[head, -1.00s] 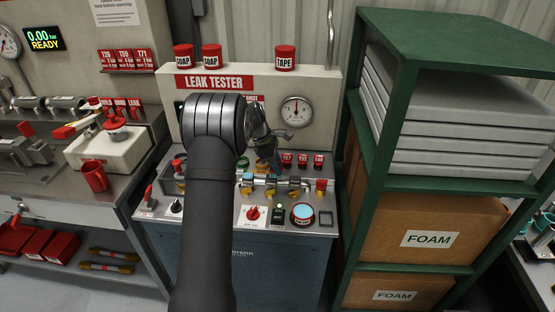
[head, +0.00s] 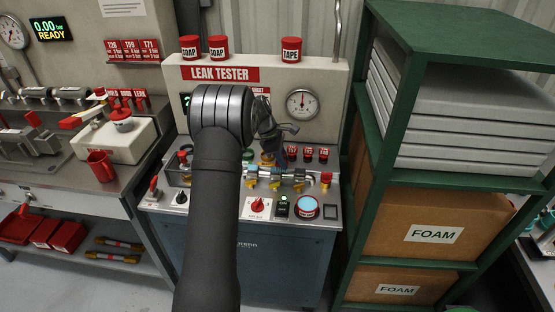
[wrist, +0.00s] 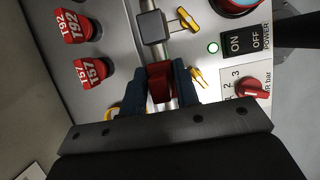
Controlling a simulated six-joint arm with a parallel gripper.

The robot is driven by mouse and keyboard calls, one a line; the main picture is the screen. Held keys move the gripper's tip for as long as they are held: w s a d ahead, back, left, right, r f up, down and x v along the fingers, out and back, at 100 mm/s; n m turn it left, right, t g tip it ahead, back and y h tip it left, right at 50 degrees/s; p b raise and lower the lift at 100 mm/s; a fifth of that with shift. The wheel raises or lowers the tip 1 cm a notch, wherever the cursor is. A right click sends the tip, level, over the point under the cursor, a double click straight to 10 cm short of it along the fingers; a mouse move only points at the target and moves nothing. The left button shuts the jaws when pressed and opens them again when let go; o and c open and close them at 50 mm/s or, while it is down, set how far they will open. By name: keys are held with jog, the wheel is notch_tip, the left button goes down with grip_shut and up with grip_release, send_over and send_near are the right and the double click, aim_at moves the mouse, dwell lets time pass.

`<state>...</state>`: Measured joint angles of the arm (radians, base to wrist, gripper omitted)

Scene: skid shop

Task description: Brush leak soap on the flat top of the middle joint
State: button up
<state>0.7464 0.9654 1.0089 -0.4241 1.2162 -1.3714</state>
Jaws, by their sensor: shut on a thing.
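My gripper (head: 268,157) is over the row of joints on the leak tester's sloping panel. In the wrist view its two blue fingers (wrist: 156,88) are shut on a red block-like thing, which I take for the brush (wrist: 159,82). Its lower end is hidden. The middle joint (head: 275,180) lies just below the gripper in the head view; the fingers and the held thing cover most of it in the wrist view. The right joint (wrist: 152,27), a grey block on the pipe, shows uncovered. I cannot tell whether the brush touches the middle joint or whether soap is on it.
Two red SOAP cans (head: 190,47) (head: 219,47) and a TAPE can (head: 291,50) stand on the leak tester. Red tags (wrist: 75,27) lie behind the joints. The power switch (wrist: 247,42) and red bar knob (wrist: 252,89) are in front. A green rack (head: 395,130) stands close on the right.

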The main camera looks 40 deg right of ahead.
jog(key=shift+r, duration=3.85)
jog(key=shift+w+a, duration=0.15)
jog(key=shift+w, duration=0.05)
jog(key=w+a+r+n, duration=0.1)
jog(key=w+a+r, duration=0.2)
jog(key=w+a, duration=0.65)
jog(key=w+a+r+n+t, duration=0.15)
jog(key=w+a, duration=0.45)
jog(key=a, duration=0.7)
jog(key=w+a+r+n, duration=0.1)
jog(key=w+a+r, duration=0.2)
jog(key=w+a, duration=0.65)
jog(key=s+a+f+m+g, duration=0.2)
jog(key=s+a+f+m, duration=0.4)
jog(key=a+f, duration=0.65)
jog(key=s+a+f+m+y, duration=0.1)
jog(key=s+a+f+m, duration=0.2)
jog(key=s+f, duration=0.3)
jog(key=s+a+f+m+y, duration=0.2)
jog(key=s+a+f+m, duration=0.1)
jog(key=s+f, duration=0.4)
jog(key=shift+s+a+f+g, duration=0.25)
jog(key=shift+s+a+g, duration=0.3)
jog(key=shift+s, duration=0.65)
